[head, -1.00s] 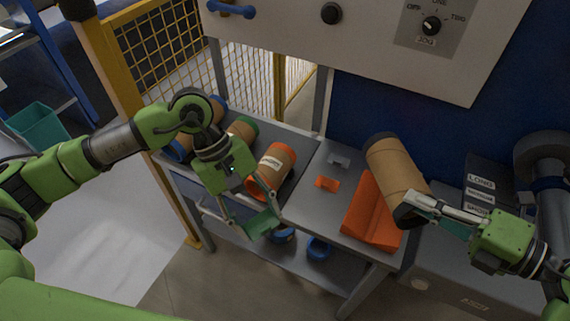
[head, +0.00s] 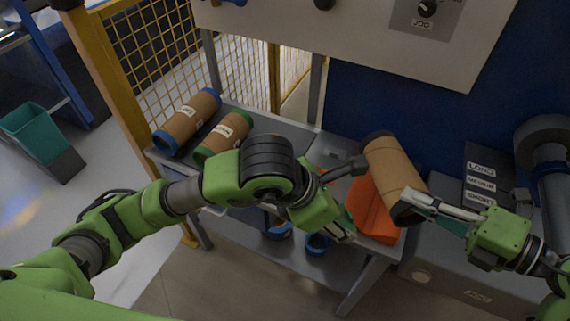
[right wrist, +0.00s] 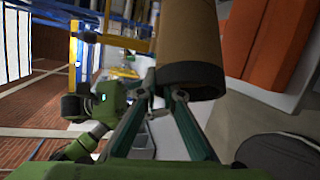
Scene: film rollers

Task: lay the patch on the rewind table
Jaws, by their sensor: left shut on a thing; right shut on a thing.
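A brown roller (head: 392,168) with dark ends is held tilted in my right gripper (head: 412,204), above the orange cradle (head: 370,212). In the right wrist view the roller (right wrist: 180,40) fills the upper middle. My left gripper (head: 345,222) is low beside the cradle's left side, over the front part of the grey table (head: 335,150). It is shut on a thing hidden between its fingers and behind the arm. I cannot make out the patch clearly, nor whether the left fingers touch the table.
A blue-ended roller (head: 188,121) and a green-ended roller (head: 225,137) lie on the table's left part. Blue rings (head: 317,243) sit on the shelf below. A white control panel (head: 350,30) overhangs the back. Labelled grey boxes (head: 482,185) stand right.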

